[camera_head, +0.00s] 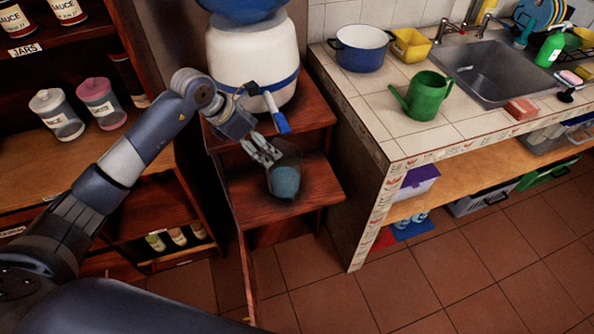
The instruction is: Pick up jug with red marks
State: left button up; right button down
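A small rounded vessel (285,181), dark and see-through at the top and blue lower down, is at the lower wooden shelf below the water dispenser. It may be the jug, but I cannot make out red marks on it. My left gripper (268,155) reaches in from the left, pointing down, with its fingertips at the vessel's upper left edge. I cannot tell whether the fingers touch or grasp it. My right gripper is not in view.
The white dispenser (252,62) with a blue band and tap (276,113) stands just above my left gripper. Jars (57,114) are on the left shelves. The tiled counter (440,132) holds a green watering can (428,95) and blue pot (361,50). Floor in front is clear.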

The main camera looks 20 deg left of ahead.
aim_at(286, 177)
pick_arm(q)
jog(key=p+x, duration=0.2)
jog(key=x, duration=0.7)
jog(key=shift+f+p, duration=0.3)
jog(key=shift+f, duration=0.1)
jog(key=shift+a, duration=0.1)
jog(key=c, duration=1.6)
jog(key=shift+r, duration=0.1)
jog(key=shift+c, duration=0.8)
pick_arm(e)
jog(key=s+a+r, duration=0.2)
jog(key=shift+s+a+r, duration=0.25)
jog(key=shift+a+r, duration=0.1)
pick_arm(q)
jog(key=shift+r, duration=0.1)
